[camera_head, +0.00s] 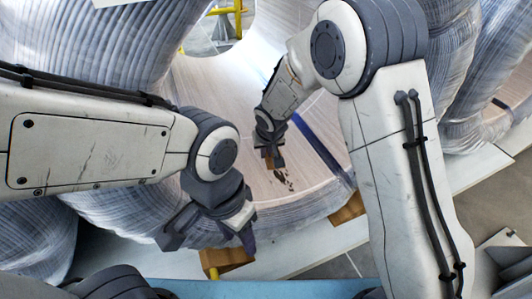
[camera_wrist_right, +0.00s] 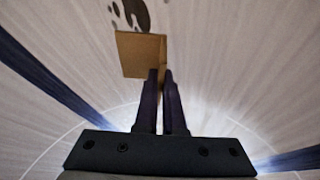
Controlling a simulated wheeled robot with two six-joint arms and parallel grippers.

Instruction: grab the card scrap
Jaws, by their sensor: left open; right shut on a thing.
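The card scrap is a small brown square piece (camera_wrist_right: 140,54). In the right wrist view it stands at the tips of my right gripper (camera_wrist_right: 161,74), whose two fingers are close together on its lower edge. In the head view the right gripper (camera_head: 270,152) is over the pale face of the wrapped coil (camera_head: 225,90), with a bit of the brown card (camera_head: 270,163) showing below it. My left gripper (camera_head: 208,238) is open and empty, low in the head view, near the coil's front edge and apart from the card.
Dark spots (camera_head: 283,180) mark the coil face just below the right gripper. Blue straps (camera_head: 322,150) cross the coil. Wooden blocks (camera_head: 228,259) sit by its lower edge on a pale surface. Other wrapped coils (camera_head: 85,40) stand left and right. A yellow frame (camera_head: 232,10) shows through the coil's hole.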

